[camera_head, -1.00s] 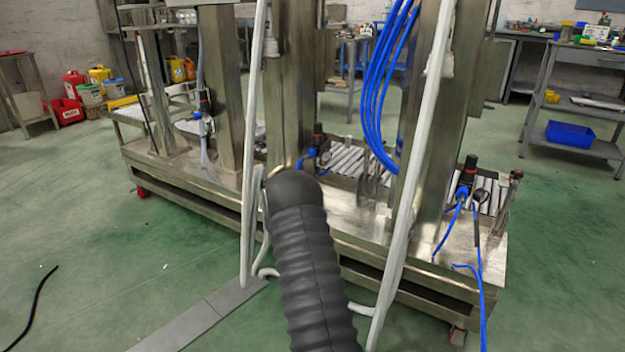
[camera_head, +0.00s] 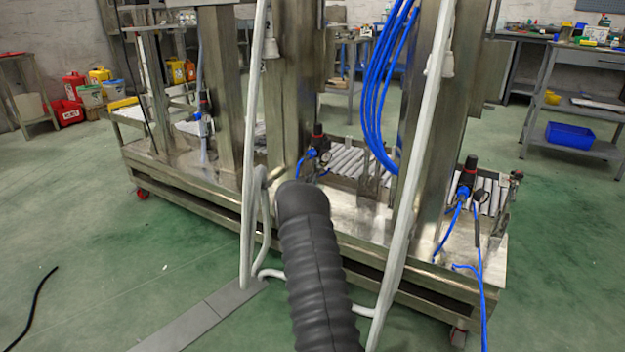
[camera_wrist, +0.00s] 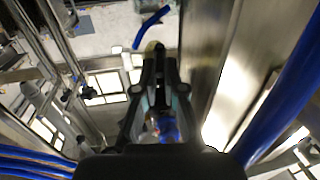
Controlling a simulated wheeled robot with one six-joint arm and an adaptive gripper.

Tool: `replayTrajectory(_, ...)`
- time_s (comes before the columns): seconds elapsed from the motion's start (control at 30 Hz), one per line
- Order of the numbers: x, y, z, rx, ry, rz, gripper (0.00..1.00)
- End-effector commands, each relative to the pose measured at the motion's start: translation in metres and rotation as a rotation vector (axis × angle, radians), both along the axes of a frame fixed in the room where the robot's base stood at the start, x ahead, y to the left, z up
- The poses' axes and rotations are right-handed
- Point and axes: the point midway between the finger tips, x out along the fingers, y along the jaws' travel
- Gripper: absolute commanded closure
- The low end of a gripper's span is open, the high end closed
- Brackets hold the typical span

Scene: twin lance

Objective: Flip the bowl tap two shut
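My gripper (camera_wrist: 161,65) is in the wrist view, its two dark fingers drawn close together at the tips with no clear gap. A small yellowish rounded piece (camera_wrist: 152,46) shows just beyond the fingertips; I cannot tell whether they touch it or what it belongs to. I cannot pick out bowl tap two with certainty in either view. In the head view, black-and-red fittings with blue connectors stand on the metal machine's deck, one at the middle (camera_head: 318,141) and one at the right (camera_head: 468,172). My gripper is hidden there, with my dark ribbed arm cover in front.
Steel columns (camera_head: 424,160), pale pipes (camera_head: 405,215) and a bundle of blue hoses (camera_head: 376,100) crowd the machine. In the wrist view, a blue hose (camera_wrist: 290,90) and a shiny metal column (camera_wrist: 240,70) run close on the right. The green floor (camera_head: 90,250) at left is mostly open.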

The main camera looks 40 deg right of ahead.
Motion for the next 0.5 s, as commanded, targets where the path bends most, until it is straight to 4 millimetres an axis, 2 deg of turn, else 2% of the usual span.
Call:
replayTrajectory(0.27,0.0012,0.0006,0.0008,-0.001,-0.001,-0.009,1.0)
replayTrajectory(0.5,0.0067,0.0032,0.0027,-0.001,-0.003,-0.109,1.0)
